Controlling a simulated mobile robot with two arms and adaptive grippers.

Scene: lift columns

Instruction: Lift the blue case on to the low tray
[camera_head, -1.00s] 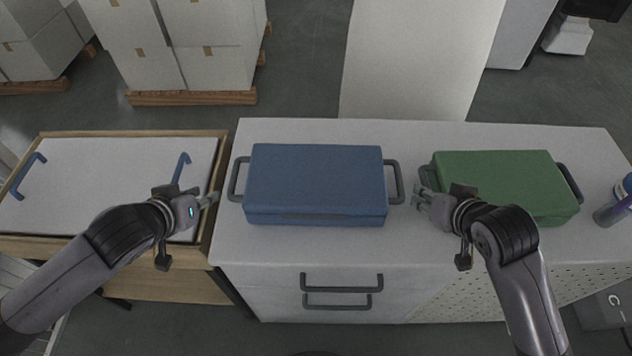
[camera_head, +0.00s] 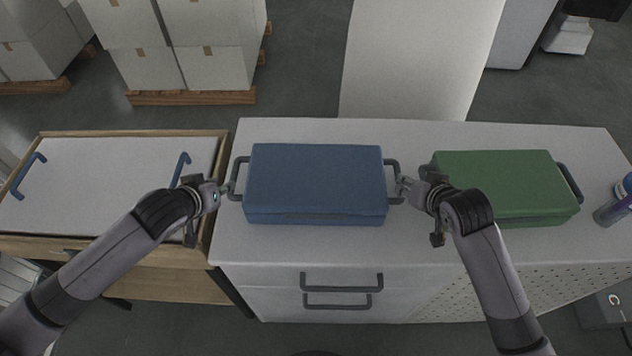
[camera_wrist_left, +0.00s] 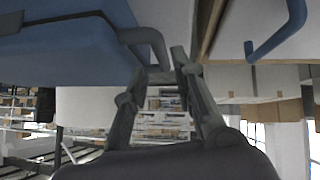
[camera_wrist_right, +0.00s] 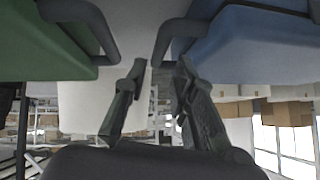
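The blue case (camera_head: 315,182) lies flat on the white counter (camera_head: 300,248), with a dark handle at each end. My left gripper (camera_head: 228,188) is at its left handle (camera_head: 238,178). In the left wrist view that gripper (camera_wrist_left: 165,68) is open, with the handle at its fingertips. My right gripper (camera_head: 403,186) is at the right handle (camera_head: 394,170). In the right wrist view it (camera_wrist_right: 160,66) is open, its tips close to the handle (camera_wrist_right: 168,42). Whether either touches is unclear. The low tray (camera_head: 105,180), white with two blue handles, sits on a wooden stand left of the counter.
A green case (camera_head: 505,182) lies on the counter just right of my right gripper. A blue bottle (camera_head: 612,205) lies at the right edge. The counter front has drawer handles (camera_head: 342,290). Boxes (camera_head: 215,45) on pallets stand behind on the floor.

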